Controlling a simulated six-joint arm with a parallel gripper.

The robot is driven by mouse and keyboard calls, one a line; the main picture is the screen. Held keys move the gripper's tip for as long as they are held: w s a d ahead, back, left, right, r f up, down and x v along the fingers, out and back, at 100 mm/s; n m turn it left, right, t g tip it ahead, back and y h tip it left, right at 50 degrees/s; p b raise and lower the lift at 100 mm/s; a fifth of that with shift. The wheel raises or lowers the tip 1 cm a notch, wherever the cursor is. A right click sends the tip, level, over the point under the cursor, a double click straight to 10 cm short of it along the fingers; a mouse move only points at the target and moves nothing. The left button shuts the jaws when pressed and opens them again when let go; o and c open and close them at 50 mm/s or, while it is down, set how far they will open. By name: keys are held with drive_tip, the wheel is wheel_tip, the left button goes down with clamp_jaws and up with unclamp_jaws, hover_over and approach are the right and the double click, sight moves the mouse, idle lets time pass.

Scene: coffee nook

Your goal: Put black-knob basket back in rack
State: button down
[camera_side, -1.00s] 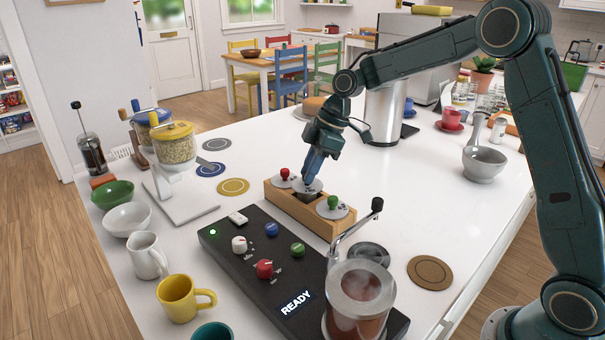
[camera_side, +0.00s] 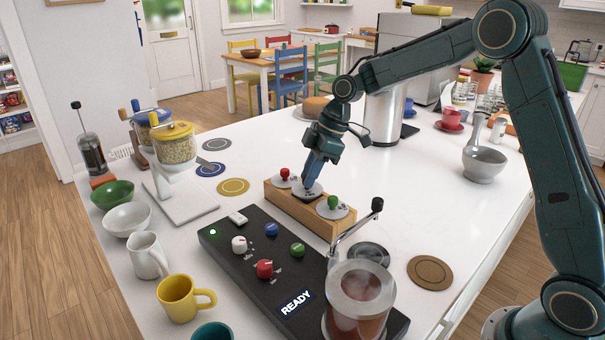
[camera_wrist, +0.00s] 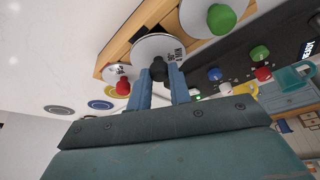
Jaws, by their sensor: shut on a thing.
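The wooden rack (camera_side: 334,229) stands on the white counter behind the black console; it also shows in the wrist view (camera_wrist: 137,24). My gripper (camera_side: 306,186) is shut on the black knob (camera_wrist: 159,69) of the black-knob basket. That basket's pale round lid (camera_side: 312,193) is at the rack's middle place, between the red-knob basket (camera_side: 283,180) and the green-knob basket (camera_side: 333,209). The lid is close to the rack top, with dark showing below its edge. I cannot tell whether it rests fully on the rack. The basket body is hidden.
The black console (camera_side: 235,262) with coloured knobs and a lever lies in front of the rack. A jar of brown liquid (camera_side: 357,302) stands at its right end. Mugs, bowls and a grinder (camera_side: 175,150) stand at left. The counter right of the rack is mostly clear.

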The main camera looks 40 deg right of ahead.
drive_tip(key=shift+f, duration=0.7)
idle(0.9)
drive_tip(key=c, duration=1.2)
unclamp_jaws()
drive_tip(key=v, duration=1.3)
drive_tip(key=shift+d+r, duration=0.2)
drive_tip(key=shift+r, duration=0.15)
drive_tip(key=shift+s, duration=0.15)
